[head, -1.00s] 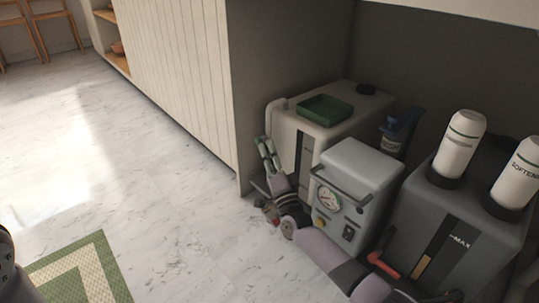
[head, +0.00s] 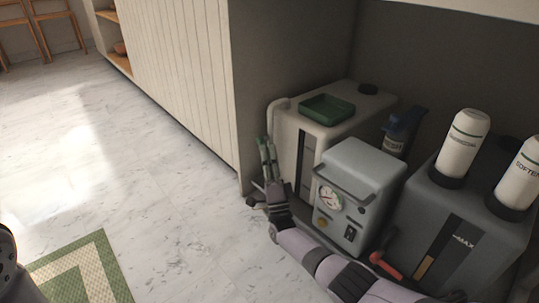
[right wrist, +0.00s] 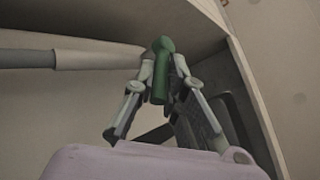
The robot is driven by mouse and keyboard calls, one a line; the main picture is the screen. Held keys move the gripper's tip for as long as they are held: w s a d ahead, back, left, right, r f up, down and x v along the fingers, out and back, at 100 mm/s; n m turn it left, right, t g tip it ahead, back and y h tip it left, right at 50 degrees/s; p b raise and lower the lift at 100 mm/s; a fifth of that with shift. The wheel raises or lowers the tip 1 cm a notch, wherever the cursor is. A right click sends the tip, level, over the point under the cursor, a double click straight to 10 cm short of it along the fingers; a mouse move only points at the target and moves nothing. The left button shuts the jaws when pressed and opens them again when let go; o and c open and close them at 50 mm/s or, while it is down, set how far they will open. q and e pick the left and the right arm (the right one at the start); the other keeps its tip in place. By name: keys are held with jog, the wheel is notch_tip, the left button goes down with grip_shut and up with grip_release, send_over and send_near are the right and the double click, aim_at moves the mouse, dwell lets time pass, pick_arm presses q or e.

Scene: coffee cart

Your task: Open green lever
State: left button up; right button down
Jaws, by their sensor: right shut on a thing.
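The green lever (right wrist: 163,70) stands between the fingertips of my right gripper (right wrist: 160,62) in the right wrist view, with its rounded top showing above them. The fingers are shut on it from both sides. In the head view my right gripper (head: 266,144) is at the left front corner of the cream tank (head: 290,145), below a pale pipe (head: 276,107). The lever is too small and covered there to make out clearly. My left gripper is not in view.
A grey machine with a gauge (head: 355,185) stands right of the cream tank, close to my right arm. A dark grey tank (head: 470,225) with white bottles is farther right. A cabinet wall (head: 180,70) rises behind. The floor at left is open.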

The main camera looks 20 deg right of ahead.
dwell(0.6)
jog(key=c, duration=1.6)
grip_release()
jog(key=shift+c, duration=0.2)
jog(key=v, duration=0.7)
jog(key=shift+f, duration=0.3)
jog(key=shift+s, duration=0.1)
jog(key=shift+c, duration=0.2)
